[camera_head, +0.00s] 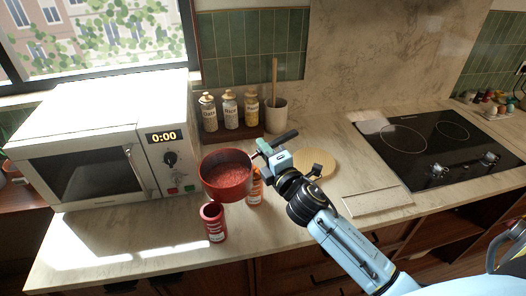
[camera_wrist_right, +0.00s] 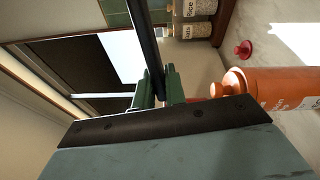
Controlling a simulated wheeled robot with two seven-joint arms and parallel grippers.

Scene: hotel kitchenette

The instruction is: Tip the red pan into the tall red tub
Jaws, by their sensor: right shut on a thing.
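The red pan (camera_head: 227,192) holds red, grainy contents and looks about level, in front of the microwave's right side. My right gripper (camera_head: 267,151) is shut on its black handle (camera_head: 286,137). In the right wrist view the dark handle (camera_wrist_right: 149,40) runs between the green fingers (camera_wrist_right: 158,88). The tall red tub (camera_head: 213,224) stands upright on the counter near the front edge, just below the pan in the head view. Its open top shows, and the pan is not over it. How high the pan is above the counter is hard to tell. My left gripper is not in view.
An orange bottle (camera_head: 255,190) stands right of the tub, partly hidden by the pan; it also shows in the wrist view (camera_wrist_right: 285,88). A round wooden board (camera_head: 318,163) lies right of my gripper. Spice jars (camera_head: 230,110) and a utensil crock (camera_head: 276,116) stand behind.

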